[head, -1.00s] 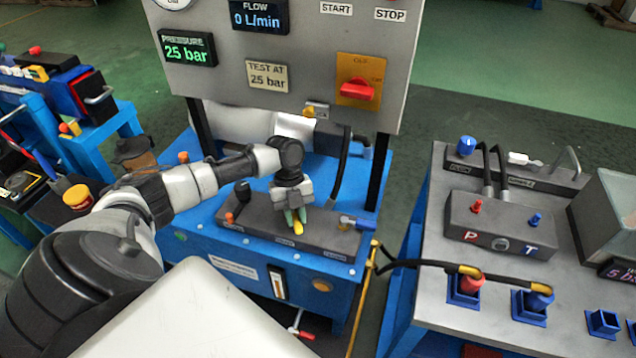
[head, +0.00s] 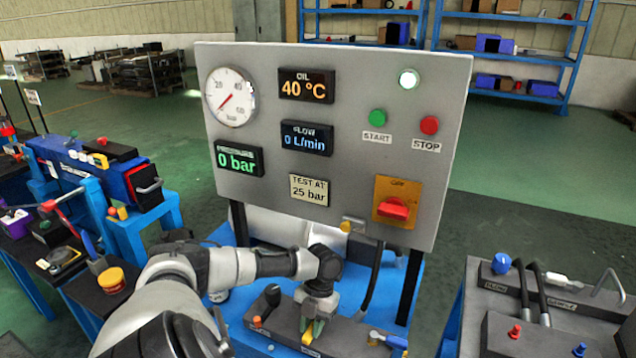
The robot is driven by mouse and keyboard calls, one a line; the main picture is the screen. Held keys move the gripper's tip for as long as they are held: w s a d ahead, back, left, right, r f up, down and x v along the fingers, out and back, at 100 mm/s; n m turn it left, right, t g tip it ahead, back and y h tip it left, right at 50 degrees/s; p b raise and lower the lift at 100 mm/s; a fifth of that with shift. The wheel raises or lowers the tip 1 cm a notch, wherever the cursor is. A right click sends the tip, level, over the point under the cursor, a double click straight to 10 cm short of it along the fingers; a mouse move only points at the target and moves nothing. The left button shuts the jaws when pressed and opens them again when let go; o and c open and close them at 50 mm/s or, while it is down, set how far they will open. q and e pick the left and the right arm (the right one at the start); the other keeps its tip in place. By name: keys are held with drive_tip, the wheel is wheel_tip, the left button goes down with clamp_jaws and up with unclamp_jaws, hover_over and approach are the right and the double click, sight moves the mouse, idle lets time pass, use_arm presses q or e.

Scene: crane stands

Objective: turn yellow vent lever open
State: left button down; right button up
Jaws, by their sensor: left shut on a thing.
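The yellow vent lever (head: 308,337) shows low in the head view, on a dark grey block (head: 275,334) on the blue stand. My left gripper (head: 314,328) reaches down from above, and its green-tipped fingers are shut on the lever. The fingers hide part of the lever, so its exact angle is hard to tell. The pressure display (head: 238,158) on the grey panel reads 0 bar. My right gripper is not in view.
The grey panel (head: 340,110) stands upright behind the lever, with a gauge (head: 230,97), a START button (head: 377,118), a STOP button (head: 429,125) and a red switch (head: 394,208). A black knob (head: 272,294) stands left of my gripper. A grey bench (head: 470,320) is at the right.

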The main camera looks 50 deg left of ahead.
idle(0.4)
use_arm(q)
drive_tip(key=c, duration=1)
unclamp_jaws()
